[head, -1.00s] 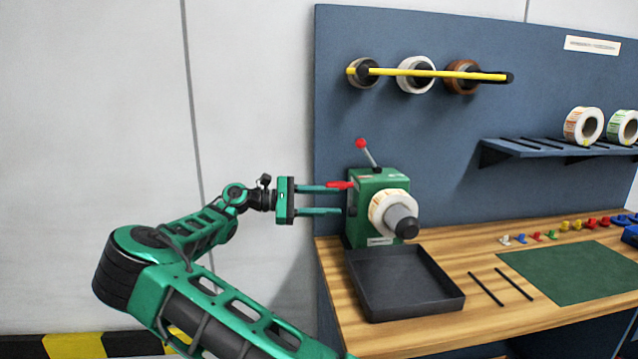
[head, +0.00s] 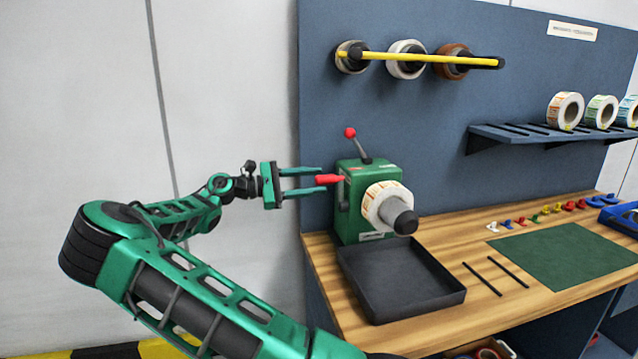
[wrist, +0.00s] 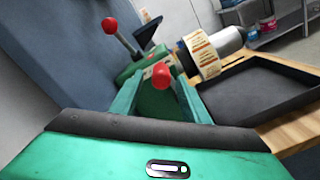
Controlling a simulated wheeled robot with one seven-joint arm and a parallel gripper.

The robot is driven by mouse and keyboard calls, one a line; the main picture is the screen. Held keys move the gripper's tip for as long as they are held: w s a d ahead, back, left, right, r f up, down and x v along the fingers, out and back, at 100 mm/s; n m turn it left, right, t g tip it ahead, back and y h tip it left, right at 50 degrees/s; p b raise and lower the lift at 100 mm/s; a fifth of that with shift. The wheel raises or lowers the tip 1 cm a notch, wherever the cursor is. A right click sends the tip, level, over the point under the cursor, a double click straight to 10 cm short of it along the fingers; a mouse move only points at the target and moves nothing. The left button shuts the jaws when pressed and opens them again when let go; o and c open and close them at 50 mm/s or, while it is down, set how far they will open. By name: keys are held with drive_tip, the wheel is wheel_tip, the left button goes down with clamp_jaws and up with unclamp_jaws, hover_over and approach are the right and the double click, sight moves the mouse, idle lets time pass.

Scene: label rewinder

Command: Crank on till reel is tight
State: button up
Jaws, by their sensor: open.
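The green rewinder (head: 354,215) stands on the wooden bench with a label reel (head: 385,205) on its grey hub. A red crank handle (head: 328,180) sticks out from its left side. A lever with a red ball (head: 350,133) rises from its top. My gripper (head: 321,180) is open, with its fingers pointing right on either side of the red handle's end. In the wrist view the red handle (wrist: 162,75) shows between the two fingers (wrist: 160,103), and the reel (wrist: 201,54) is beyond. I cannot tell whether the fingers touch the handle.
A black tray (head: 455,297) lies in front of the rewinder. A yellow bar (head: 425,59) with several rolls juts from the blue panel above. A shelf (head: 515,139) with label rolls is at right. A green mat (head: 570,262) lies on the bench.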

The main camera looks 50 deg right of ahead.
sight(324, 180)
drive_tip(key=shift+x, duration=1.5)
drive_tip(key=shift+s, duration=0.1)
clamp_jaws()
drive_tip(key=shift+d, duration=0.1)
